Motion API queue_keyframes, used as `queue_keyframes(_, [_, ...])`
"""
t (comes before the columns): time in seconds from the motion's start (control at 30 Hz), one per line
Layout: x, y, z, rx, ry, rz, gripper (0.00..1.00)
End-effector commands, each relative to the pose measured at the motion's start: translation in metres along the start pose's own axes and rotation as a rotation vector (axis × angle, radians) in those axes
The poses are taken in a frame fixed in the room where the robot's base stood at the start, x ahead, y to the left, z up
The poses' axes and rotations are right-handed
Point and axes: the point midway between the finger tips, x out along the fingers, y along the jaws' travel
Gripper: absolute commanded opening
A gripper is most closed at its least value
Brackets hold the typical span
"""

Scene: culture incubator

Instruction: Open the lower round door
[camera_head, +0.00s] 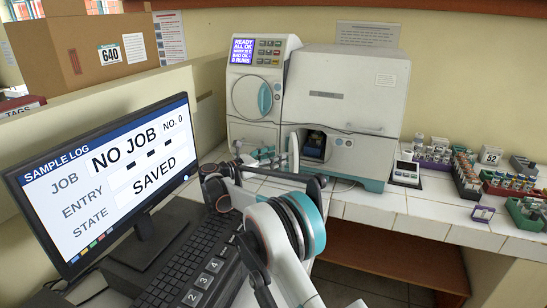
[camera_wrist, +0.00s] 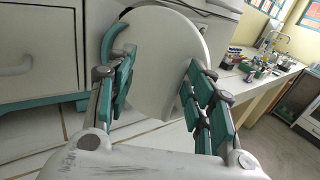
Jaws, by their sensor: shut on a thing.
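The lower round door (camera_head: 294,153) is a white disc that stands swung out, nearly edge-on, in the head view. Behind it an opening (camera_head: 315,146) shows a dark inside with something greenish in it. In the wrist view the disc (camera_wrist: 165,75) lies between the teal-padded fingers, its teal curved handle (camera_wrist: 117,38) beside the left finger. My gripper (camera_wrist: 160,62) is shut on the door; the exact contact is hard to see. In the head view my gripper (camera_head: 270,158) is beside the door, partly hidden by my arm.
The upper round door (camera_head: 246,97) with a teal handle is closed. A monitor (camera_head: 110,180) and keyboard (camera_head: 185,262) stand at the left, near my arm. Racks of tubes (camera_head: 468,178) and a small scale (camera_head: 406,172) occupy the counter at the right.

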Motion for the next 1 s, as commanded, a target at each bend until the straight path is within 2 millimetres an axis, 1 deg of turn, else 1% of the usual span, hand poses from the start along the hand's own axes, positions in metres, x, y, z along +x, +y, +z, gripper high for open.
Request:
queue_keyframes(0.03, [0.003, 0.002, 0.006, -0.001, -0.003, 0.007, 0.30])
queue_keyframes(0.1, [0.002, 0.002, 0.015, -0.001, -0.004, 0.007, 0.31])
queue_keyframes(0.17, [0.002, 0.001, 0.024, -0.001, -0.005, 0.006, 0.31])
queue_keyframes(0.23, [0.002, 0.001, 0.039, -0.001, -0.007, 0.006, 0.32])
queue_keyframes(0.3, [0.002, 0.000, 0.053, -0.002, -0.009, 0.005, 0.37])
queue_keyframes(0.33, [0.001, 0.000, 0.060, -0.002, -0.009, 0.005, 0.34])
queue_keyframes(0.37, [0.001, 0.000, 0.065, -0.001, -0.009, 0.004, 0.30])
queue_keyframes(0.5, [0.000, -0.001, 0.086, 0.000, -0.007, 0.003, 0.30])
queue_keyframes(0.6, [-0.001, -0.001, 0.096, 0.001, -0.007, 0.002, 0.30])
queue_keyframes(0.7, [-0.002, -0.002, 0.101, 0.001, -0.006, 0.002, 0.30])
queue_keyframes(1.0, [-0.002, -0.002, 0.102, 0.001, -0.005, 0.001, 0.30])
